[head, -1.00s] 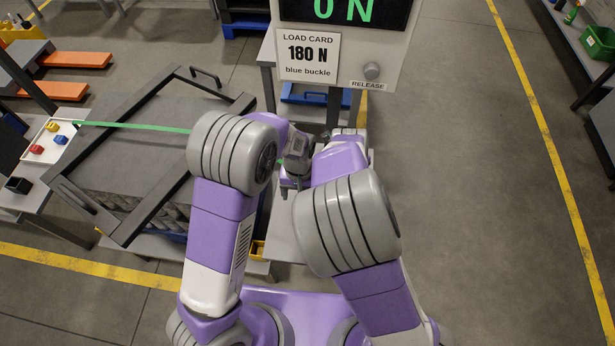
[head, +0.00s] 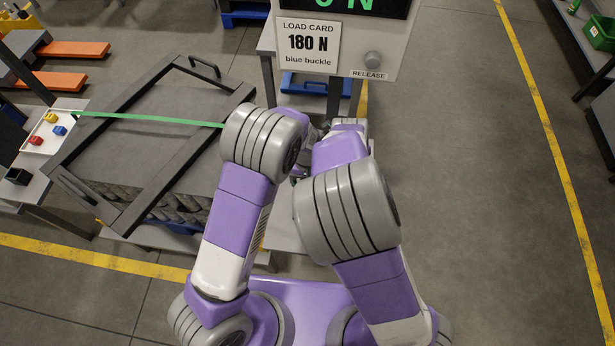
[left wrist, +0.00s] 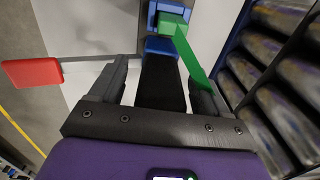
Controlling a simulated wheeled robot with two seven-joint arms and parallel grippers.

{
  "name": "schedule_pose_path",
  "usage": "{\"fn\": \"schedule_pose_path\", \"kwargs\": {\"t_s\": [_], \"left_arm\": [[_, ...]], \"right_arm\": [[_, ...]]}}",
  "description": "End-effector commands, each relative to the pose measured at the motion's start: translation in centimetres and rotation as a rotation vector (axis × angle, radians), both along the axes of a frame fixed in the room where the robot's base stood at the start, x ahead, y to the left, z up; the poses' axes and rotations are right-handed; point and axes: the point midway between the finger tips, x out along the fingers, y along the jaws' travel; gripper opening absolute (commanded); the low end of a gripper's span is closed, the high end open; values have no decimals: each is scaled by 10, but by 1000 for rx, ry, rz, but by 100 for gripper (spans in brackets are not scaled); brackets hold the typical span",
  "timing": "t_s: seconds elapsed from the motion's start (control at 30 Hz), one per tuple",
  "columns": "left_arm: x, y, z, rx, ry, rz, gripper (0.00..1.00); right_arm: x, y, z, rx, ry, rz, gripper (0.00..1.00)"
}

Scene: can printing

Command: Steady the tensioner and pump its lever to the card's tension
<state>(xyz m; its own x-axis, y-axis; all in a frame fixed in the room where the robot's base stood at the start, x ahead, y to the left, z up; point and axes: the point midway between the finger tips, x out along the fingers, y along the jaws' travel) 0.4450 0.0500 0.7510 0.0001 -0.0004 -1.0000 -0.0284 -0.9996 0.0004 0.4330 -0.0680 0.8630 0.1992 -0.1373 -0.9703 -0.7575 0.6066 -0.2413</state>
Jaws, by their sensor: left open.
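The load card (head: 308,45) in the head view reads 180 N, blue buckle. The display (head: 345,6) above it is cut off by the frame top; its green digits look like 0 N. In the left wrist view the tensioner shows a black grip (left wrist: 161,82), a blue part (left wrist: 162,46) and a red-ended lever (left wrist: 32,72) out to the left. The green strap (left wrist: 187,58) runs by the blue part. My left gripper (left wrist: 160,78) is open, its fingers on either side of the black grip. My arms hide the tensioner and my right gripper's jaws in the head view.
A dark framed crate of cans (head: 150,150) stands at left with the green strap (head: 150,119) across it. A white tray (head: 32,146) with red, yellow and blue buckles lies beyond. The release knob (head: 373,59) is on the panel. The right floor is clear.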

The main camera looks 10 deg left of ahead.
Motion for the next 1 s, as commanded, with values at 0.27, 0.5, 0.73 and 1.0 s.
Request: {"fn": "schedule_pose_path", "kwargs": {"t_s": [0.27,0.5,0.73,1.0], "left_arm": [[0,0,0,0,0,0,60],[0,0,0,0,0,-1,23],[0,0,0,0,0,-1,0],[0,-1,0,-1,0,-2,0]], "right_arm": [[0,0,0,0,0,0,43],[0,0,0,0,0,0,43],[0,0,0,0,0,0,43],[0,0,0,0,0,0,43]]}}
